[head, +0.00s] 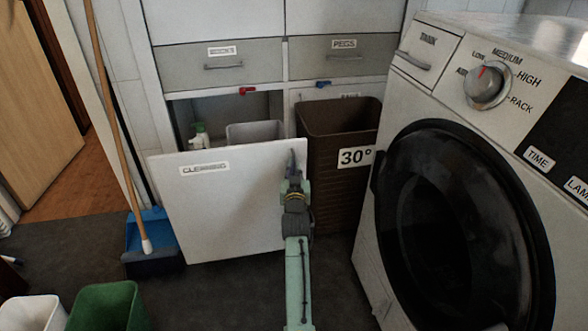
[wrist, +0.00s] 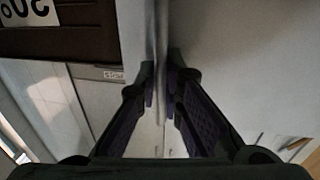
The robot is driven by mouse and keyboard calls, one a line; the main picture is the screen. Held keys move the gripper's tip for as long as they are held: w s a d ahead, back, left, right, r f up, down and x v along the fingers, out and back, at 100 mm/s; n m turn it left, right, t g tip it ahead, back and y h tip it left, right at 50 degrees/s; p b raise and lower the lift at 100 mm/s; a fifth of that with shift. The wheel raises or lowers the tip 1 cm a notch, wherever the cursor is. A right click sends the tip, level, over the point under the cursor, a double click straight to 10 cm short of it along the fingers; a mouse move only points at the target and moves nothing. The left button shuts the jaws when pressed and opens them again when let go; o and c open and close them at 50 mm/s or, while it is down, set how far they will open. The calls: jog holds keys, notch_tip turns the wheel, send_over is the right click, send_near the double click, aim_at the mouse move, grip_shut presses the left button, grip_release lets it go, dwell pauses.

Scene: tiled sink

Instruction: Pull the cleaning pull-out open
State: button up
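The cleaning pull-out has a white front panel (head: 222,212) with a "CLEANING" label at its upper left. In the head view the panel stands well forward of the cabinet, and a grey bin (head: 255,131) and a white-green bottle (head: 200,136) show behind it. My gripper (head: 292,160) is at the panel's upper right edge. In the wrist view the fingers (wrist: 161,85) lie on both sides of the panel's thin edge (wrist: 160,38), close against it. The panel's inner runners are hidden.
A brown bin marked 30° (head: 334,185) stands just right of the panel. A washing machine (head: 475,190) fills the right side. A blue dustpan (head: 152,242) and a wooden stick (head: 112,120) stand left of the panel. White and green bins (head: 108,305) are at the front left.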

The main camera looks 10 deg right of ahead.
jog(key=shift+o, duration=0.6)
jog(key=shift+r, duration=0.15)
notch_tip(320, 180, up, 10)
jog(key=shift+f, duration=0.1)
